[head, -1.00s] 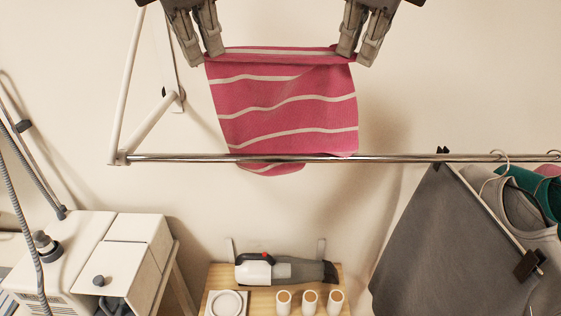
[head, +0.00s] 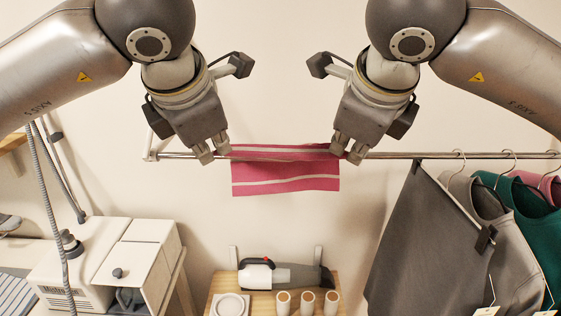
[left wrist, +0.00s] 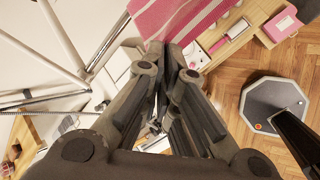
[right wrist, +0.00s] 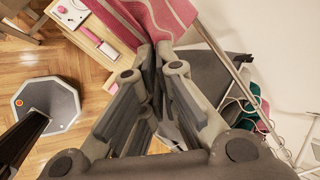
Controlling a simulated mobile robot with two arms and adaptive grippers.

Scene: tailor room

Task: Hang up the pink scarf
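The pink scarf (head: 286,178) with white stripes lies across the chrome rail (head: 185,156) in the head view. It covers a stretch of the rail, and a short striped panel hangs below. My left gripper (head: 214,153) is at the scarf's left edge, and my right gripper (head: 347,149) is at its right edge, both at about rail height. In the left wrist view the fingers close together at the scarf (left wrist: 172,15). In the right wrist view the fingertips also meet at the scarf (right wrist: 155,18). The scarf's far side is mostly hidden.
A grey garment (head: 425,245) clipped to a hanger and several shirts (head: 527,205) hang on the rail at the right. Below the scarf, a wooden shelf (head: 218,278) holds a handheld vacuum and thread spools. A white machine (head: 110,262) stands at the lower left.

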